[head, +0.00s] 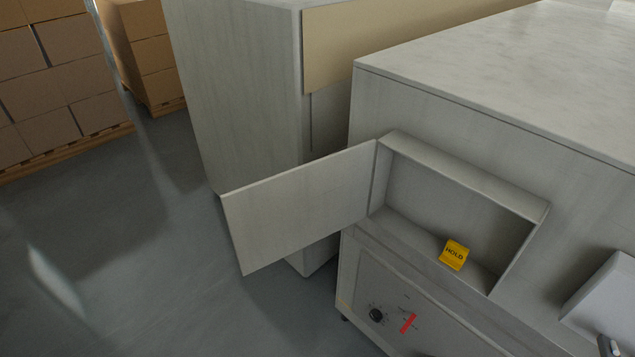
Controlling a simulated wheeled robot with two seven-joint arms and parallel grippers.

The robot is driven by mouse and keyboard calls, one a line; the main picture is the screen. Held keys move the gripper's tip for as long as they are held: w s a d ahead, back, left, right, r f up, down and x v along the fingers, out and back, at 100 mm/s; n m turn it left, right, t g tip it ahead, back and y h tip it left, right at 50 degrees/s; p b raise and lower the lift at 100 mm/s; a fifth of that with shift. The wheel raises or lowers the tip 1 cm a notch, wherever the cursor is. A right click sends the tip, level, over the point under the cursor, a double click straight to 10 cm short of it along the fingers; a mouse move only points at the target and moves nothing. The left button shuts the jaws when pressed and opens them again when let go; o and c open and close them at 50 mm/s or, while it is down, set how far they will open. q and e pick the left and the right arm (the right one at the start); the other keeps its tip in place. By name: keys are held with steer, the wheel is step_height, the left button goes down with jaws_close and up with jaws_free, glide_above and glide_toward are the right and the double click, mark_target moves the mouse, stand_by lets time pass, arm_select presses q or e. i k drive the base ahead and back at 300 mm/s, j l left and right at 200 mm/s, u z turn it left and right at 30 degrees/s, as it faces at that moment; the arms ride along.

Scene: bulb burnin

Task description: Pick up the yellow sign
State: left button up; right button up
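The yellow sign (454,254) is a small block with the dark word HOLD on it. It sits near the front edge of the floor of an open, shallow compartment (408,226) in the pale grey cabinet. The compartment's door (298,208) is swung open to the left. Neither of my grippers can be made out in the head view.
Below the compartment is a panel with a black knob (376,315) and a red lever (408,323). A pale box-like part (603,298) juts out at lower right. Another cabinet (238,95) stands behind. Stacked cartons (62,82) stand at upper left. The left floor is clear.

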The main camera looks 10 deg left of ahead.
mark_target(454, 255)
steer(key=i+j+z, duration=0.1)
steer(key=z, duration=0.35)
steer(key=j+z, duration=0.25)
steer(key=z, duration=0.25)
steer(key=j+z, duration=0.2)
steer(key=z, duration=0.25)
steer(key=j+z, duration=0.15)
steer(key=j, duration=0.25)
steer(key=k+j+z, duration=0.15)
steer(key=j, duration=0.3)
steer(key=j+z, duration=0.1)
steer(key=j, duration=0.3)
steer(key=k+j+z, duration=0.15)
steer(key=j, duration=0.25)
steer(key=j+z, duration=0.15)
steer(key=j, duration=0.25)
steer(key=k+j, duration=0.1)
steer(key=j, duration=0.15)
steer(key=k+j, duration=0.1)
steer(key=j, duration=0.15)
